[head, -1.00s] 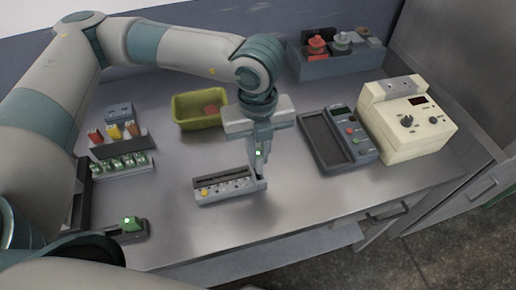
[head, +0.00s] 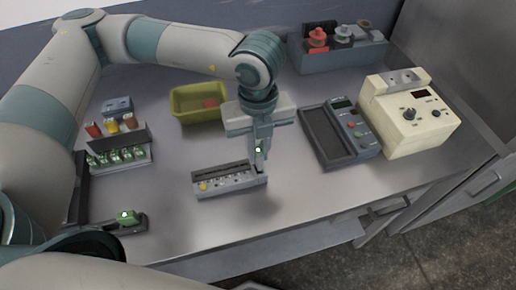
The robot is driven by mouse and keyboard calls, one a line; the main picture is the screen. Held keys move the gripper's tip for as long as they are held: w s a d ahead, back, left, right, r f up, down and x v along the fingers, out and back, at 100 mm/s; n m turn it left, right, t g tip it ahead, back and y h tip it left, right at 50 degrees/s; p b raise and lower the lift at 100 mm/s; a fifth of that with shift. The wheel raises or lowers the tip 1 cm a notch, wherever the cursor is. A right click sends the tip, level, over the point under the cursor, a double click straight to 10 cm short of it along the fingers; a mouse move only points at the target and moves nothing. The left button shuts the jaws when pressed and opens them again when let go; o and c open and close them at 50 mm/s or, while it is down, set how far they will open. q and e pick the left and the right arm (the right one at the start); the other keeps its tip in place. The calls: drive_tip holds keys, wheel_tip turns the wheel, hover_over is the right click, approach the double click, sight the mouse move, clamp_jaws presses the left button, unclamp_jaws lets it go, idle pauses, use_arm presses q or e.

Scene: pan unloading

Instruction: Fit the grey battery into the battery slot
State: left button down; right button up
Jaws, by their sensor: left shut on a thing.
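My left gripper (head: 260,150) points down at the right end of a long grey holder (head: 228,180) in the middle of the table. It is shut on a small, narrow grey piece, which looks like the grey battery (head: 262,165). The fingers hide most of it, and I cannot tell whether its lower end is in the slot or just above it. The holder has a dark groove along its back and a yellow dot at its front left. My right gripper is not in view.
A rack of green-and-white cells (head: 120,157) and a small dark fixture with a green block (head: 127,217) are at left. A yellow-green bin (head: 200,103) is behind. A dark meter (head: 340,135) and a cream device (head: 410,115) stand at right. The front middle is clear.

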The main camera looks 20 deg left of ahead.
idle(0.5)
use_arm(q)
drive_tip(key=shift+f+b, duration=0.4)
drive_tip(key=shift+b, duration=0.05)
